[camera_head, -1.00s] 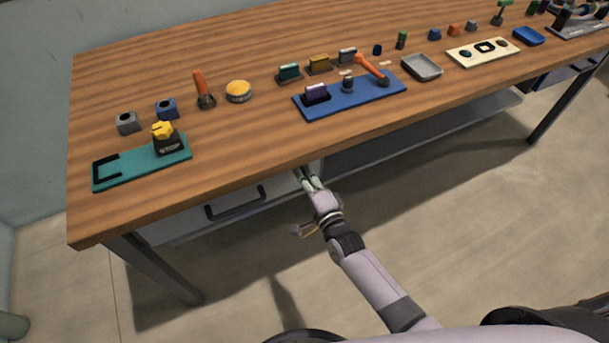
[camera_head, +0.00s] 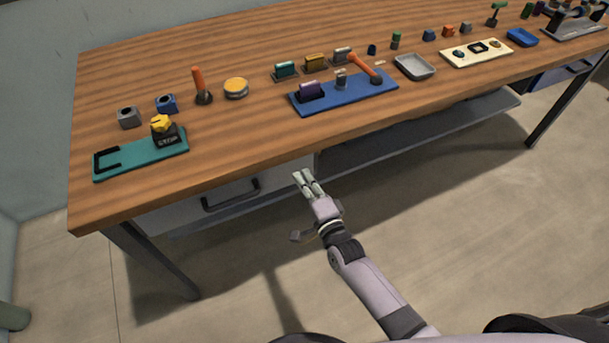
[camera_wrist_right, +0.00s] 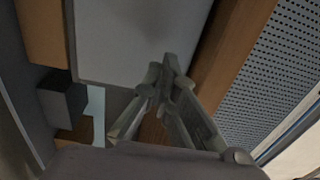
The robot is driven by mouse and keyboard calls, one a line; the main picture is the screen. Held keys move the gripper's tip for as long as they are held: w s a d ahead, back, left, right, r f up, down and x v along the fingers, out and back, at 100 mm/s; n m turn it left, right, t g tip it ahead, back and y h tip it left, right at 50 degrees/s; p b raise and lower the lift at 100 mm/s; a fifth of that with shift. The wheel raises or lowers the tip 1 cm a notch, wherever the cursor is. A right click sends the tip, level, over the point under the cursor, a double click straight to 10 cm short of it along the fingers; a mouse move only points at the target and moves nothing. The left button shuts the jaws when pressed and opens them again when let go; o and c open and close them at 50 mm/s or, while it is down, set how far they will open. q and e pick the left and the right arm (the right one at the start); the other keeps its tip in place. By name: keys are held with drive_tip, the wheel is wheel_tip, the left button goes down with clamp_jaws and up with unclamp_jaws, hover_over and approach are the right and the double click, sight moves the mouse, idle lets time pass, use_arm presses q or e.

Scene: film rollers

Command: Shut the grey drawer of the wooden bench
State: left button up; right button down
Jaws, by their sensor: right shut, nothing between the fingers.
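The grey drawer (camera_head: 180,213) sits under the left part of the wooden bench (camera_head: 240,134). Its front with a black bar handle (camera_head: 231,195) shows below the tabletop edge, and no drawer interior is visible in the head view. I cannot tell whether it is fully flush. My right gripper (camera_head: 303,179) is shut and empty, just right of the handle near the drawer front's right end. The right wrist view shows its fingertips (camera_wrist_right: 168,68) together before a plain grey panel; contact there is unclear. My left gripper is out of view.
The benchtop holds a teal board (camera_head: 140,156), a blue board (camera_head: 345,93), a grey tray (camera_head: 415,66) and several small parts. A grey lower shelf (camera_head: 400,138) and bench leg (camera_head: 155,262) are below. The floor in front is clear.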

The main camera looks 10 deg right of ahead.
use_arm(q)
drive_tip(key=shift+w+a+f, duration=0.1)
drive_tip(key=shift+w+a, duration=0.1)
use_arm(e)
drive_tip(key=v, duration=0.9)
drive_tip(key=shift+s+f, duration=0.15)
drive_tip(key=shift+s, duration=0.1)
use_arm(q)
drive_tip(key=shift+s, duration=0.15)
